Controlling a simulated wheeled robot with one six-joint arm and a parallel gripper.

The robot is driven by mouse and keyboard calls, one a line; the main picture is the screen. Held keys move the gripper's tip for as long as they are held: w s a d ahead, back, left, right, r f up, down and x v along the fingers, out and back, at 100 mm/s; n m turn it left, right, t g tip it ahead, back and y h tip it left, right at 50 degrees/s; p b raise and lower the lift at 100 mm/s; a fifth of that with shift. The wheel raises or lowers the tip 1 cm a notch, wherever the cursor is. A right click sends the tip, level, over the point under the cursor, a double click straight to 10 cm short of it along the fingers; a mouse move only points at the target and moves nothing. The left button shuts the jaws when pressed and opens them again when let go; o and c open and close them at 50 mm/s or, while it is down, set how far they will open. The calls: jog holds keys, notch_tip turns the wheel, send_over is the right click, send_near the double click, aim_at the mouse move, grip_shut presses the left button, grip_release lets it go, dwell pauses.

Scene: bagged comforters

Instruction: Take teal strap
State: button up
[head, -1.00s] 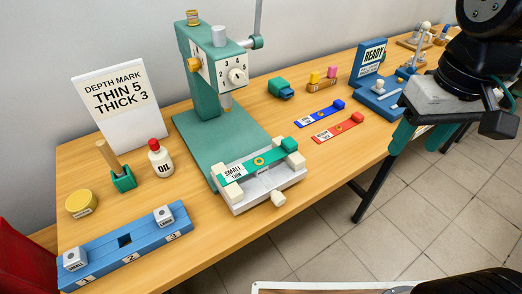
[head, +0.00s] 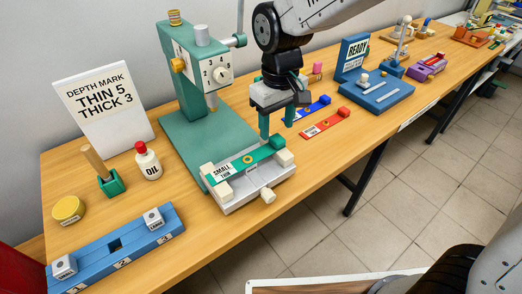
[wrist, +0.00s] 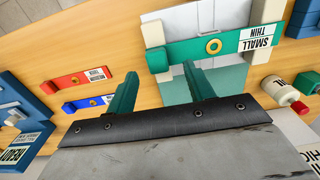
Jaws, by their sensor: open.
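The teal strap (head: 261,152), marked SMALL THIN and with a gold ring, lies in the pale clamp vise (head: 232,203) on the green press base. It also shows in the wrist view (wrist: 190,51), running across the vise. My gripper (head: 277,126) is open and empty, near the strap's right end in the head view.
The green press (head: 190,75) stands behind the vise. A blue strap (head: 315,108) and a red strap (head: 326,124) lie to the right, before the blue READY stand (head: 385,97). A blue numbered block (head: 110,250) and oil bottle (head: 148,163) are left.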

aim_at(277, 138)
jog(key=f, duration=0.3)
jog(key=shift+w+d+f, duration=0.15)
jog(key=shift+d+f, duration=0.05)
jog(key=shift+f, duration=0.1)
jog(key=c, duration=1)
jog(key=shift+c, duration=0.2)
jog(key=shift+r, duration=0.1)
jog(key=shift+r, duration=0.4)
jog(key=r, duration=0.1)
jog(key=s+r, duration=0.1)
jog(key=shift+a+r, duration=0.1)
jog(key=shift+r, duration=0.3)
jog(key=s+a+r, duration=0.1)
jog(key=s, duration=1.4)
jog(key=shift+r, duration=0.15)
